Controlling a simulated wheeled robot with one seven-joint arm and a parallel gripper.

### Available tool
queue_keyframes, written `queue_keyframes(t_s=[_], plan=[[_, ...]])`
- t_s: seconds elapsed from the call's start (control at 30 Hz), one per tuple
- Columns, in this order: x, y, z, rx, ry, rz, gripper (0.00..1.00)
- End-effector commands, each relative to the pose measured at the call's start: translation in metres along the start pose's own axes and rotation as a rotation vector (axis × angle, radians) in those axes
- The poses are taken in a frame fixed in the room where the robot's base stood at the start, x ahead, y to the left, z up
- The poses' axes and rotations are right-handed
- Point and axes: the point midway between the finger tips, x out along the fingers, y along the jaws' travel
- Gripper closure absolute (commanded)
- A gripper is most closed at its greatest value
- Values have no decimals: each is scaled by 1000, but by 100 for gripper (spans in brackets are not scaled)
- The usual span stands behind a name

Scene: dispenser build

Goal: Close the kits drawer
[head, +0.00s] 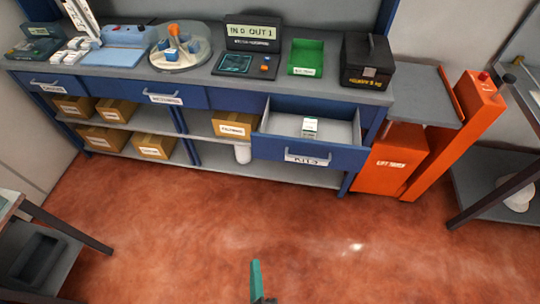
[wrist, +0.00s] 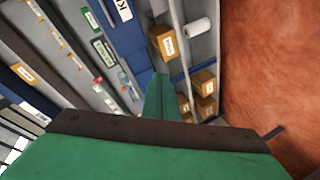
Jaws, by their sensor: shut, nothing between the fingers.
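The kits drawer (head: 345,158) is pulled open at the right of the blue workbench. Its blue front has a handle and a KITS label. A small white box (head: 310,127) lies inside on the grey floor of the drawer. My gripper (head: 256,266) shows at the bottom edge of the head view, apart from the drawer, with red floor between them. In the wrist view my green gripper fingers (wrist: 160,95) are together with nothing held. Part of the drawer front (wrist: 127,38) with a cut-off label shows tilted at the top of that view.
Two shut drawers (head: 195,97) are to the left. Cartons (head: 153,146) and a white roll (head: 243,154) sit on the shelves below. An orange lift table (head: 394,162) stands right of the drawer. Side tables (head: 75,235) flank clear red floor.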

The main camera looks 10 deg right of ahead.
Motion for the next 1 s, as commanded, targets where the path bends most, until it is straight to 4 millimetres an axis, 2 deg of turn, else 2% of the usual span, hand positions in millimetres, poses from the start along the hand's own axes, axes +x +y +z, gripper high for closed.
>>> queue_keyframes(t_s=[0.03,0.17,0.27,0.4,0.5,0.6,0.73,1.0], plan=[[23,-2,2,-148,-7,13,100],[74,-5,8,-556,-47,33,100],[113,2,12,-871,-94,53,100],[168,24,13,-1303,-187,81,100],[200,44,12,-1571,-266,94,100],[224,63,8,-1783,-339,102,100],[243,81,5,-1960,-411,102,100],[263,96,4,-2042,-450,101,100]])
